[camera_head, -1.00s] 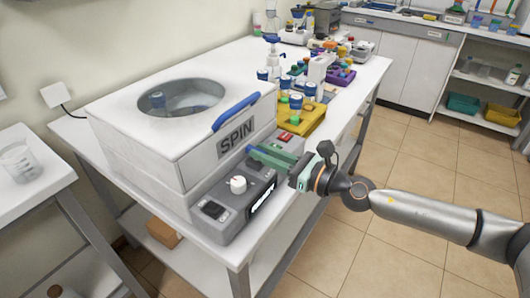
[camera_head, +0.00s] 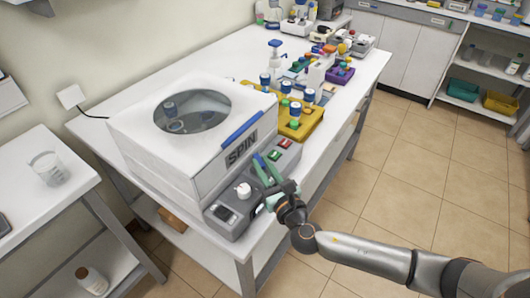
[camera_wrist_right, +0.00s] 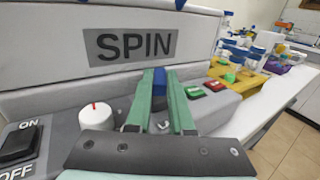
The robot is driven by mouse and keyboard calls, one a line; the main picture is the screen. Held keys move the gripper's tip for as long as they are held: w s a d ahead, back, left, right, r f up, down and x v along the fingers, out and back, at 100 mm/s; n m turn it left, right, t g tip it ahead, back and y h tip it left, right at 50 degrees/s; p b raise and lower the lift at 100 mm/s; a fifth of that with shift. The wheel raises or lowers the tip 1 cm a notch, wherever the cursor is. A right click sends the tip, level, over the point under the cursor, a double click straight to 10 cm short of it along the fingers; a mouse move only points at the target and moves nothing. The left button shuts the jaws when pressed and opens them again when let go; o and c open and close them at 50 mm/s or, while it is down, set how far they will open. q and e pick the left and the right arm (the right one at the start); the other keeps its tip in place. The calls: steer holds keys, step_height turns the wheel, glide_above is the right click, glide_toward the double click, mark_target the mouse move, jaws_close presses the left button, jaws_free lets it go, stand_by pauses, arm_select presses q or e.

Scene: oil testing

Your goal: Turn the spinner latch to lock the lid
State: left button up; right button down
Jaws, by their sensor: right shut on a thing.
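The spinner (camera_head: 150,165) is a white box on the table, marked SPIN. Its white lid (camera_head: 135,120) is down and has a round window with a blue-capped tube under it. A blue handle (camera_head: 242,131) runs along the lid's front edge. My right gripper (camera_head: 263,164) is at the spinner's front, above the grey control panel. In the right wrist view its green fingers (camera_wrist_right: 160,98) are shut on a small blue latch (camera_wrist_right: 160,85) below the SPIN label. The fingers hide much of the latch. My left gripper is not in view.
The grey panel carries a white knob (camera_head: 243,190), an ON/OFF switch (camera_wrist_right: 18,142), and green and red buttons (camera_wrist_right: 214,86). A yellow rack (camera_head: 300,127) with blue-capped tubes stands right of the spinner. A side table with a beaker (camera_head: 48,168) is at left.

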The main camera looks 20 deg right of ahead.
steer(key=m+h, duration=0.2)
steer(key=a+m+h, duration=0.1)
steer(key=h, duration=0.2)
steer(key=shift+m+h+p, duration=0.3)
steer(key=shift+m+p, duration=0.05)
steer(key=shift+m, duration=0.05)
steer(key=shift+w+a+m+g+h+b, duration=0.15)
steer(key=shift+m+g+h, duration=0.35)
steer(key=shift+m+h, duration=0.6)
steer(key=shift+w+a+m+g+h+b, duration=0.15)
steer(key=shift+m+g+h, duration=0.4)
steer(key=shift+h, duration=1.05)
steer(key=shift+s+r, duration=0.1)
steer(key=c, duration=0.8)
jaws_free()
